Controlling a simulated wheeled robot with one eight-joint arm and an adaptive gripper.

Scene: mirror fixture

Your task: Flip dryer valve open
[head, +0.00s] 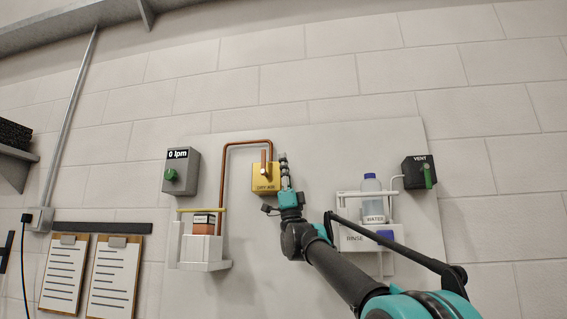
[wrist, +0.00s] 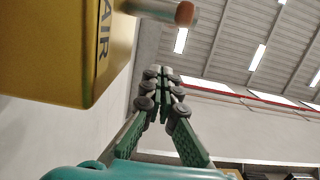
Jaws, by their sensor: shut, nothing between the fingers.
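The yellow dry-air box (head: 265,178) is mounted on the pale wall panel, with a copper pipe running to its top. It fills the upper left of the wrist view (wrist: 60,55), partly cropped. A short grey bar with an orange-brown end (wrist: 184,13) juts from beside the box in the wrist view; it may be the valve lever, but I cannot tell its setting. My gripper (head: 283,158) points up just right of the box and hides part of its right edge. In the wrist view my gripper (wrist: 163,74) has its fingers together and empty, apart from the bar.
A grey flow box reading 0 lpm (head: 181,171) with a green knob is at the left. A black vent box (head: 418,172) with a green handle and a water bottle (head: 372,200) on a rinse holder are at the right. A white bracket (head: 200,250) sits below left.

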